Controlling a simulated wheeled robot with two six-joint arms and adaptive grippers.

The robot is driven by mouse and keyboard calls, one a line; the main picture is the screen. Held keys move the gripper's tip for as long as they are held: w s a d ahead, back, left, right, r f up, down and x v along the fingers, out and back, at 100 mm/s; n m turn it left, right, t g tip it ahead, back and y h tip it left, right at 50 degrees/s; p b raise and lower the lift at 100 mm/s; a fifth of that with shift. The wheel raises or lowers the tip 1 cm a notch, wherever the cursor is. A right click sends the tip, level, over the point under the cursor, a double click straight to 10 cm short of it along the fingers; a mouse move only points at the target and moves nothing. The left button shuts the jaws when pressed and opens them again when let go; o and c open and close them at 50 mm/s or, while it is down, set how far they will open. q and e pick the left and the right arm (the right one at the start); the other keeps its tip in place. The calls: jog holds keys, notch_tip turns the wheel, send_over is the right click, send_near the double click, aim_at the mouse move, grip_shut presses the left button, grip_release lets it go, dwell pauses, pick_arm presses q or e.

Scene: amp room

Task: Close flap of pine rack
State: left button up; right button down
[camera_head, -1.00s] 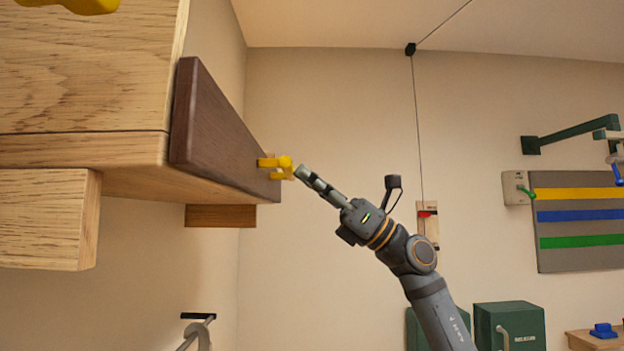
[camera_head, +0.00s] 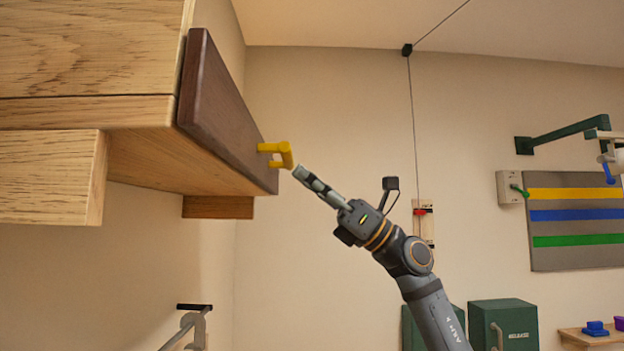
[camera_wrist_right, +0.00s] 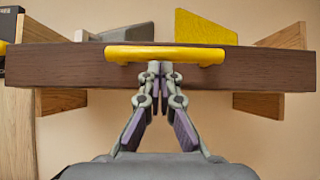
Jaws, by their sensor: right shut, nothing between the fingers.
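The pine rack (camera_head: 85,50) is at the upper left of the head view. Its dark brown flap (camera_head: 225,115) stands along the rack's right-hand face; I cannot tell whether it is fully flush. A yellow bar handle (camera_head: 285,153) sticks out from the flap. The wrist view shows the flap (camera_wrist_right: 90,70) across the picture with the handle (camera_wrist_right: 165,54) along its upper part. My right gripper (camera_head: 298,172) is shut and empty, its tips just beside the handle. In the wrist view its fingertips (camera_wrist_right: 160,72) overlap the handle's lower edge; contact is unclear. My left gripper is not seen.
Green cabinets (camera_head: 503,325) and a striped panel (camera_head: 575,225) are at the right. A green wall arm (camera_head: 565,135) is above the panel. A metal rail (camera_head: 188,325) is low on the left. The wall space around my right gripper is free.

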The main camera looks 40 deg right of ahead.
jog(key=s+d+r, duration=0.5)
jog(key=d, duration=0.2)
jog(key=shift+d+p, duration=0.4)
jog(key=shift+d, duration=0.2)
